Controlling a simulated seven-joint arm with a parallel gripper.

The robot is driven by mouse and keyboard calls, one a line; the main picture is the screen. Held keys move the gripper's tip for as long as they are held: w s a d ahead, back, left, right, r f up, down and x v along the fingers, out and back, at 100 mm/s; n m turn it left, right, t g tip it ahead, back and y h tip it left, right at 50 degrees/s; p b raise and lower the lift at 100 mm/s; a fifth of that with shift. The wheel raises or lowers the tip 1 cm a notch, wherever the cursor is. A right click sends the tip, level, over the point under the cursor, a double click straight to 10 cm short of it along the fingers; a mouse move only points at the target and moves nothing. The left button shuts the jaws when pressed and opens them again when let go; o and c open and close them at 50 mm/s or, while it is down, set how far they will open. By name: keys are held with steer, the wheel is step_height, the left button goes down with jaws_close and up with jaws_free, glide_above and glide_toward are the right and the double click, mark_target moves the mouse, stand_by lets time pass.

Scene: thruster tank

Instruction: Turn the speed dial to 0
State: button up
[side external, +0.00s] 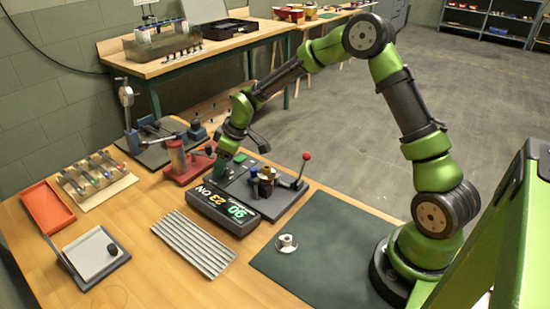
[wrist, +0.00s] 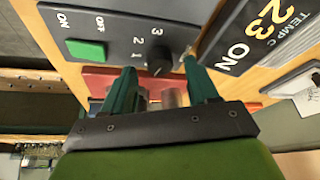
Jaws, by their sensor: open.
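The speed dial (wrist: 160,62) is a small black knob on a dark grey panel (wrist: 110,28), with 1, 2 and 3 printed round it. I cannot tell which number its pointer faces, and a 0 is not visible. My gripper (wrist: 160,78) is open, its two green fingers low in the wrist view. The dial shows between the fingers, with a gap on both sides; whether they reach down beside it is unclear. In the side external view my gripper (side external: 221,160) is at the left end of the panel (side external: 287,200), where the dial is hidden.
A green switch (wrist: 86,50) marked ON and OFF is on the panel. A red-knobbed lever (side external: 303,168) rises from the panel. A red stand (side external: 182,160) is close to my gripper's left. A dark mat (side external: 325,245) has free room.

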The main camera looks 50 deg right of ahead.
steer(key=v, duration=1.5)
steer(key=shift+r, duration=0.2)
steer(key=shift+s, duration=0.15)
steer(key=s+a+r+m+t, duration=0.1)
steer(key=s+r+m, duration=0.1)
steer(key=s, duration=0.6)
steer(key=s+a+r+m+t, duration=0.1)
steer(key=s+a+r+m, duration=0.1)
steer(key=s, duration=0.6)
steer(key=s+a+r+m+t, duration=0.1)
steer(key=s+m, duration=0.3)
steer(key=s, duration=0.3)
steer(key=shift+s+a+r+m, duration=0.3)
steer(key=shift+s+a+r, duration=0.1)
